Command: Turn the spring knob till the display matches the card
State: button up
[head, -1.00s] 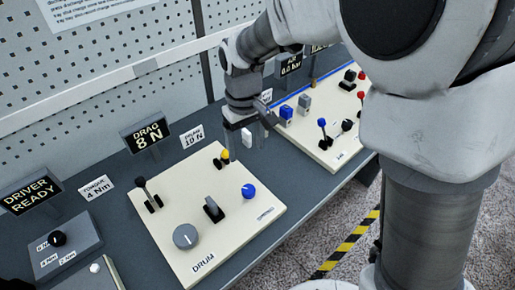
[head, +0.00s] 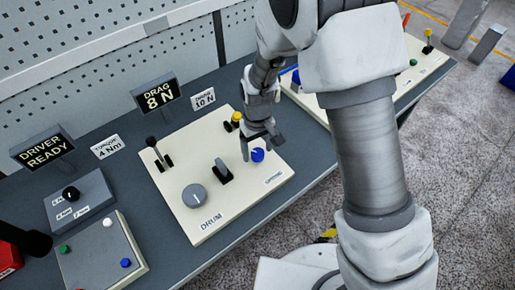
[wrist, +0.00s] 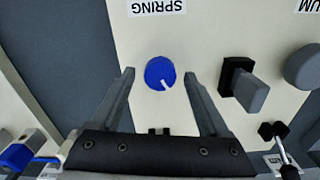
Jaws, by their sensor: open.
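The spring knob is a blue round knob (head: 257,155) with a white pointer mark, on the cream drum panel (head: 222,217). It also shows in the wrist view (wrist: 160,73), beside the SPRING label (wrist: 159,6). My gripper (head: 261,151) is open just above the knob. In the wrist view its fingers (wrist: 161,82) stand on either side of the knob, with gaps on both sides. The drag display (head: 158,96) reads DRAG 8 N. The card (head: 204,98) beside it reads 10 N; its upper word is too small to be sure of.
On the same panel are a large grey DRUM knob (head: 195,196), a grey-and-black switch (head: 223,175), a black lever (head: 157,150) and a yellow-topped lever (head: 235,121). A driver display (head: 42,148) reads DRIVER READY, with a 4 Nm torque card (head: 107,146).

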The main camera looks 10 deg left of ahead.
jog(key=shift+f, duration=0.1)
jog(key=shift+c, duration=0.3)
grip_shut()
jog(key=shift+m, duration=0.4)
jog(key=m+b, duration=0.1)
jog(key=m, duration=0.3)
jog(key=shift+m, duration=0.4)
jog(key=m, duration=0.6)
dwell(0.4)
jog(key=shift+o, duration=0.3)
grip_release()
